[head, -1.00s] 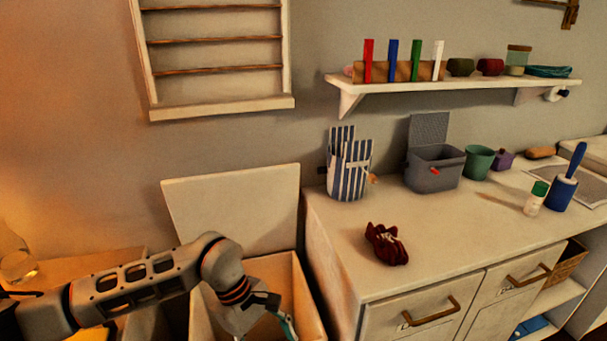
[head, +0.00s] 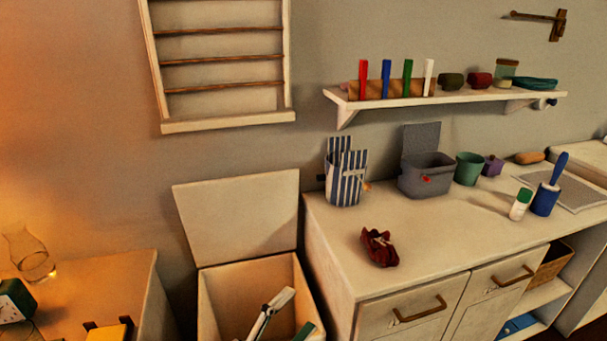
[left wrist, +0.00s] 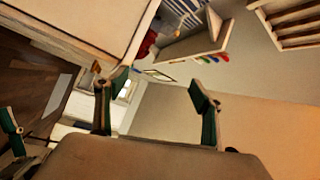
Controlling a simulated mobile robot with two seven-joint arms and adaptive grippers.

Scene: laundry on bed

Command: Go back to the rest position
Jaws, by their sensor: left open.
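My left gripper (head: 292,312) shows at the bottom of the head view, in front of the open white box, its fingers apart. In the left wrist view the left gripper (left wrist: 158,88) has its two teal fingers spread wide, with nothing between them. A teal and dark part (left wrist: 12,130) at the left edge of the left wrist view looks like a finger of my right gripper, but its opening cannot be made out. The right gripper does not show in the head view.
The open white box (head: 205,305) stands left of the white cabinet (head: 420,258). A dark red cloth (head: 379,247) lies on the cabinet, before a striped holder (head: 346,185) and grey basket (head: 428,178). A side table (head: 85,280) with a glass lamp (head: 28,257) is at left.

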